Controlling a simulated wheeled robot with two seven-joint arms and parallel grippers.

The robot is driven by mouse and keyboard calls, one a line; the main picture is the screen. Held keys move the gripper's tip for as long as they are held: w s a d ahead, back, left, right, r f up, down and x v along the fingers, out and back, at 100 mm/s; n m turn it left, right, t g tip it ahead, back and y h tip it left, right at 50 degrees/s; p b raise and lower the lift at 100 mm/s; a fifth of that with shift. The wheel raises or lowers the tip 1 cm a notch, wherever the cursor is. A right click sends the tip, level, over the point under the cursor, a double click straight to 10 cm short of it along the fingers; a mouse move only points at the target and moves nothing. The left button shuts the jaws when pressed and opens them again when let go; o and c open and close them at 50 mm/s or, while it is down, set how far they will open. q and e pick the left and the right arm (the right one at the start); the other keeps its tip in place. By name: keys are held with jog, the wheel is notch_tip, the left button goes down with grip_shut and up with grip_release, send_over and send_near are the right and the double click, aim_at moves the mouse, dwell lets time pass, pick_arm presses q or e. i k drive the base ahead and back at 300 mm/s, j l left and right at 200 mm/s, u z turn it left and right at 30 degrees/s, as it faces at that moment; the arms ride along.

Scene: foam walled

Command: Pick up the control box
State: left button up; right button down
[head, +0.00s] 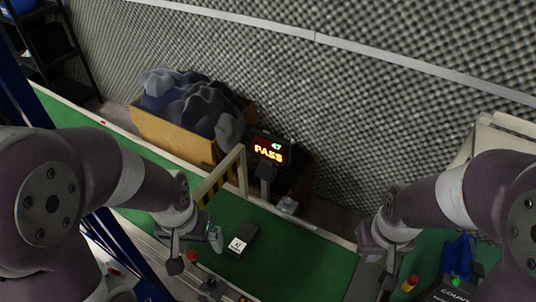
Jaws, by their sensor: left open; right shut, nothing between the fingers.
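A small dark box with a white label (243,240), which looks like the control box, lies on the green belt surface (300,262) in the lower middle. My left gripper (194,254) is open, just left of the box. One finger is close to the box's left side; I cannot tell whether it touches. Nothing shows between its fingers. My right gripper (386,284) is shut and empty at the lower right, well apart from the box, pointing down. Its tips are hard to make out.
A lit PASS display (268,151) stands behind the belt, beside a cardboard box (160,132) of dark cloth. A yellow-black striped frame (217,176) rises near my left gripper. A dark labelled panel (455,293) and blue part (458,253) are at lower right. Belt right of the box is clear.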

aim_at(240, 243)
jog(key=j+z, duration=0.95)
